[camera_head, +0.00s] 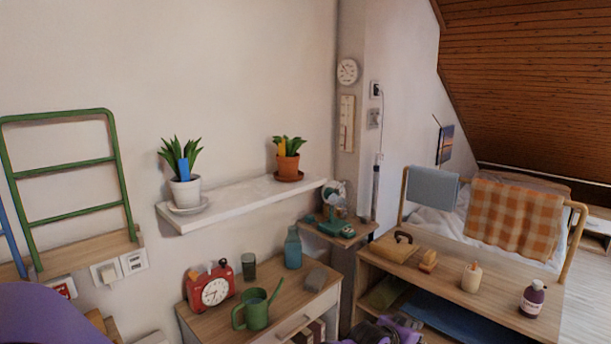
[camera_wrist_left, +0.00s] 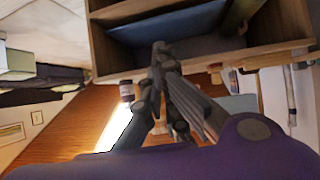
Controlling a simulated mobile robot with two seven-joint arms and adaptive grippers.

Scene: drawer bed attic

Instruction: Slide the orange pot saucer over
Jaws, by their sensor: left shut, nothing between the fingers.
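The orange-brown pot saucer (camera_head: 289,177) rests towards the right end of the white wall shelf (camera_head: 240,204). A terracotta pot (camera_head: 287,165) with a green plant and an orange tag stands upright in it. My left gripper (camera_wrist_left: 160,48) shows shut and empty in the left wrist view, well below the saucer and near the open front of the low wooden unit. Purple and grey arm parts show at the bottom centre of the head view; I cannot tell their finger state there. The saucer is not in the wrist view.
A white pot (camera_head: 186,191) on a white saucer (camera_head: 188,208) stands at the shelf's left end. The shelf between the two saucers is clear. Below, a red clock (camera_head: 214,291), a green watering can (camera_head: 257,310) and a blue bottle (camera_head: 293,248) stand on a cabinet.

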